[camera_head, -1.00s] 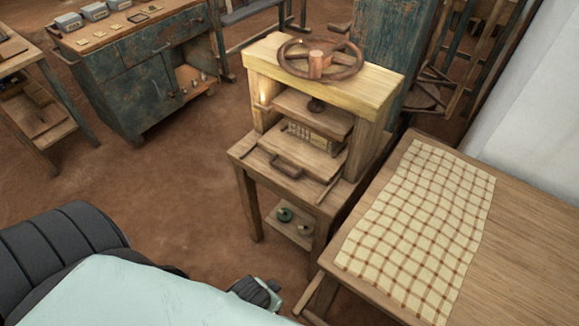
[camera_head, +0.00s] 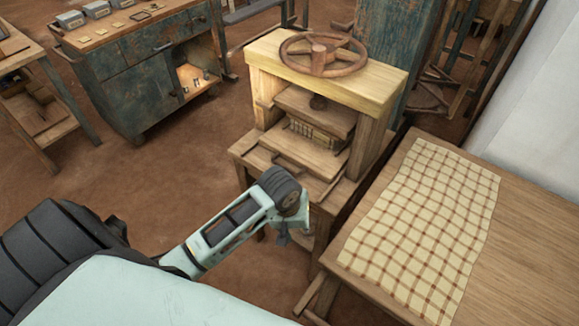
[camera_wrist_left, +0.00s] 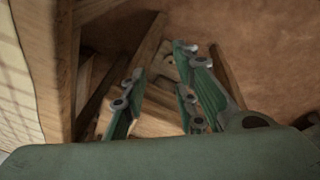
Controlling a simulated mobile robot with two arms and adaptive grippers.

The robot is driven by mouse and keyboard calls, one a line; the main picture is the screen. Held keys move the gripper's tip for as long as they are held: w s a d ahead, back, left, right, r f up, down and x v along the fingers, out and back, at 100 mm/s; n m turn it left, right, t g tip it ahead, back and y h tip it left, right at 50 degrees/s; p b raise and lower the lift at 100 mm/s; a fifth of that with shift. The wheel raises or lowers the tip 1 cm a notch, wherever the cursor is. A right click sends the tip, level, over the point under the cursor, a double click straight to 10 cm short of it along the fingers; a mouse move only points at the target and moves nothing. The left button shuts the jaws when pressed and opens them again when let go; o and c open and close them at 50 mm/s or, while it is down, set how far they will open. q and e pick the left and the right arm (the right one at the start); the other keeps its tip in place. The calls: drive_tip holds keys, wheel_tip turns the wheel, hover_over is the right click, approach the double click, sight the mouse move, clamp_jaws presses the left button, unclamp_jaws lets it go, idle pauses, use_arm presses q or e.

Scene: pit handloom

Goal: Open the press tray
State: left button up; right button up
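The wooden press (camera_head: 330,85) stands mid-view with a round handwheel (camera_head: 324,55) on top. Its press tray (camera_head: 325,160) is a flat wooden board low in the opening, under the pressing plate (camera_head: 313,113). The tray's front handle is partly covered by my left wrist. My left gripper (camera_head: 284,237) points down in front of the press stand, below the tray's level and apart from the tray. My right gripper is not in view.
A wooden table (camera_head: 520,240) with a checked cloth (camera_head: 420,225) stands close on the right. A worn blue cabinet (camera_head: 140,85) is at the back left. Bare earth floor (camera_head: 150,185) lies open to the left of the press.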

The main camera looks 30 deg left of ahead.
use_arm(q)
drive_tip(key=w+a+r+n, duration=0.3)
drive_tip(key=w+a+n, duration=0.45)
drive_tip(key=w, duration=0.35)
drive_tip(key=n, duration=0.4)
approach(289, 170)
drive_tip(key=x, duration=0.8)
drive_tip(key=shift+w+d+r, duration=0.1)
drive_tip(key=shift+w+d, duration=0.1)
clamp_jaws()
